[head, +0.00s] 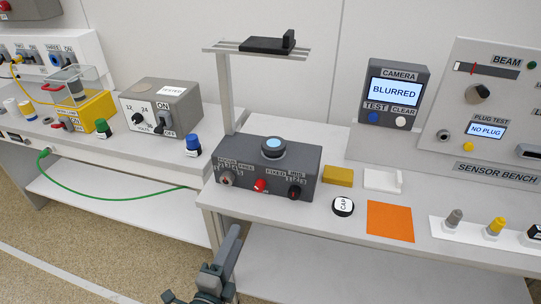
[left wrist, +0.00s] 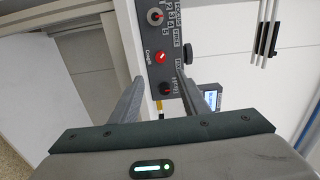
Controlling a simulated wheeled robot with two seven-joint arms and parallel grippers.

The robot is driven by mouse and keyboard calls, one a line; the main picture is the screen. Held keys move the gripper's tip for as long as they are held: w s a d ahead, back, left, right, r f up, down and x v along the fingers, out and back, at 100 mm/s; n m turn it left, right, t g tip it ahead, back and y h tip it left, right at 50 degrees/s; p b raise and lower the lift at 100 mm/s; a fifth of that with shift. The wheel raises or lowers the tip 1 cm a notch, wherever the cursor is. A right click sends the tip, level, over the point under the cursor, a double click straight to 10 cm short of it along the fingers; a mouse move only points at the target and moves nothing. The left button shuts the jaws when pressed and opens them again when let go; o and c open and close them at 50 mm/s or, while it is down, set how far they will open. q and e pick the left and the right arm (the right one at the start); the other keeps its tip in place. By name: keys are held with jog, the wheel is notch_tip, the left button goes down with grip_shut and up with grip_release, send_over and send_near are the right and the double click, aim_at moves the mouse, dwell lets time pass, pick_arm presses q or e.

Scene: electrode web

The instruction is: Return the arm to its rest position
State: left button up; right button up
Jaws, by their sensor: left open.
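My left gripper (head: 212,275) is low at the bottom of the head view, in front of the benches' front edges. Its arm is mostly cut off by the frame. In the left wrist view my left gripper (left wrist: 160,85) has its two grey fingers apart with nothing held between them. Beyond the fingers, that view shows the knobbed face of the dark control box (left wrist: 165,45), turned sideways. The same control box (head: 300,174) stands on the right bench in the head view, apart from the gripper. My right gripper is in neither view.
The right bench (head: 300,215) and left bench (head: 150,153) have lower shelves. The bench front edges are close to the gripper. A post with a raised rack (head: 225,95) stands behind the control box. A green cable (head: 100,197) hangs at the left. The floor (head: 90,250) at lower left is clear.

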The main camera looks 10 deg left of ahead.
pick_arm(q)
jog(key=s+f+n+g, duration=0.2)
jog(key=f+g, duration=0.1)
jog(key=f, duration=1.1)
jog(key=s+f+n+g, duration=0.2)
jog(key=f+n+g, duration=0.1)
jog(key=f, duration=1.1)
jog(key=s+f+n+g, duration=0.2)
jog(key=s+f, duration=0.3)
jog(key=f, duration=0.4)
jog(key=s+f+n+g, duration=0.2)
jog(key=s+f, duration=0.4)
jog(key=f, duration=0.2)
jog(key=s+a+f+n+g, duration=0.2)
jog(key=s+f, duration=0.5)
jog(key=s, duration=0.4)
jog(key=s+a+f+n+g, duration=0.2)
jog(key=s+f+n+g, duration=0.2)
jog(key=s+f, duration=0.4)
jog(key=s, duration=0.4)
jog(key=shift+s+a+n, duration=0.25)
jog(key=shift+n, duration=0.15)
